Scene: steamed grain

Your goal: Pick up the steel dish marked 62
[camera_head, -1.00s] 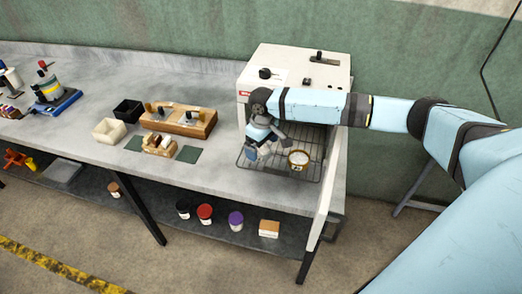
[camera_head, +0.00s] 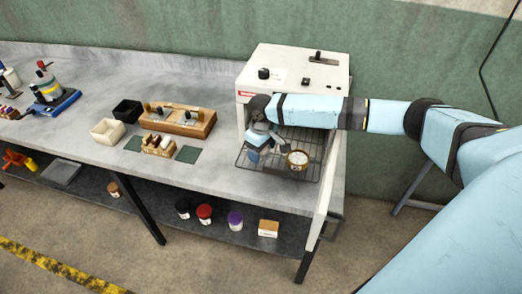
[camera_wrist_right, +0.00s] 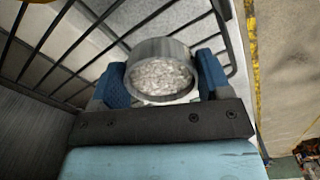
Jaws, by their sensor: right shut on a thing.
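A round steel dish (camera_wrist_right: 160,50) with pale grain-like contents sits between the blue fingers of my right gripper (camera_wrist_right: 162,80) in the wrist view. Both fingers press on its sides. No number is readable on it, and I cannot tell whether it touches the rack. In the head view my right gripper (camera_head: 258,153) is low over the wire rack (camera_head: 282,174), at the front of the white oven, and mostly hides the dish. A second dish (camera_head: 298,160) with a gold-coloured rim and a dark mark stands on the rack just to the right. My left gripper is out of view.
The white oven (camera_head: 300,65) stands over the rack, its open door (camera_head: 325,190) at the right. On the bench to the left are a wooden block (camera_head: 180,120), a small wooden holder (camera_head: 158,145), and white (camera_head: 107,131) and black (camera_head: 128,110) bins.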

